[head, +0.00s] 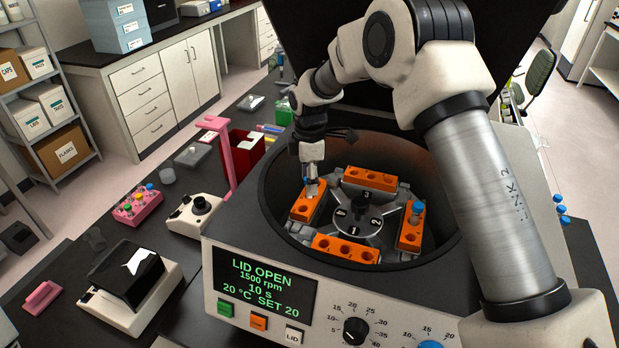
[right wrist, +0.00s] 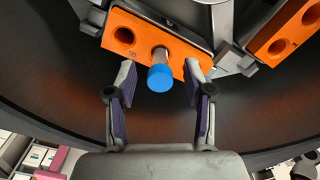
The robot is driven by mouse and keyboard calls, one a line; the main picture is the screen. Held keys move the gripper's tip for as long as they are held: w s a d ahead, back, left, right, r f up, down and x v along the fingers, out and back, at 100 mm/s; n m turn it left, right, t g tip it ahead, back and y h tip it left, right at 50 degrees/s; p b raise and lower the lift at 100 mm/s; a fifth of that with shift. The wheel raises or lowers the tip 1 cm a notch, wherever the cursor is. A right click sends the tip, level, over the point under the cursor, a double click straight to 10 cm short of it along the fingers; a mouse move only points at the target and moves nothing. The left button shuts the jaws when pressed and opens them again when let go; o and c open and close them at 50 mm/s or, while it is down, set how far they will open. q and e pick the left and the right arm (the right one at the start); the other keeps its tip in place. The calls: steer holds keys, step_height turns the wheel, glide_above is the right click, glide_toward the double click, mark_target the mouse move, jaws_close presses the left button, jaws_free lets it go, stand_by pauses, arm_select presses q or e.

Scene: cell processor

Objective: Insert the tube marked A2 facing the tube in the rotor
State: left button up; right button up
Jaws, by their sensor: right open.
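The open rotor (head: 345,222) carries several orange tube holders. A blue-capped tube (head: 416,212) stands in the right holder (head: 408,237). A second blue-capped tube (right wrist: 160,74) stands in a hole of the left holder (head: 306,207), which also shows in the right wrist view (right wrist: 122,16). My right gripper (head: 311,184) is above that left holder; in the right wrist view its open fingers (right wrist: 160,68) are on either side of the blue cap, with gaps showing. I cannot read an A2 mark on any tube. My left gripper is out of view.
The dark bowl wall (head: 280,180) surrounds the rotor closely. The front panel screen (head: 262,285) reads LID OPEN. A pink rack (head: 137,207) with colored caps, a pink stand (head: 223,155) and a small mixer (head: 197,213) are on the left bench.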

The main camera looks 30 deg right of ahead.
step_height(320, 180, up, 12)
stand_by(0.4)
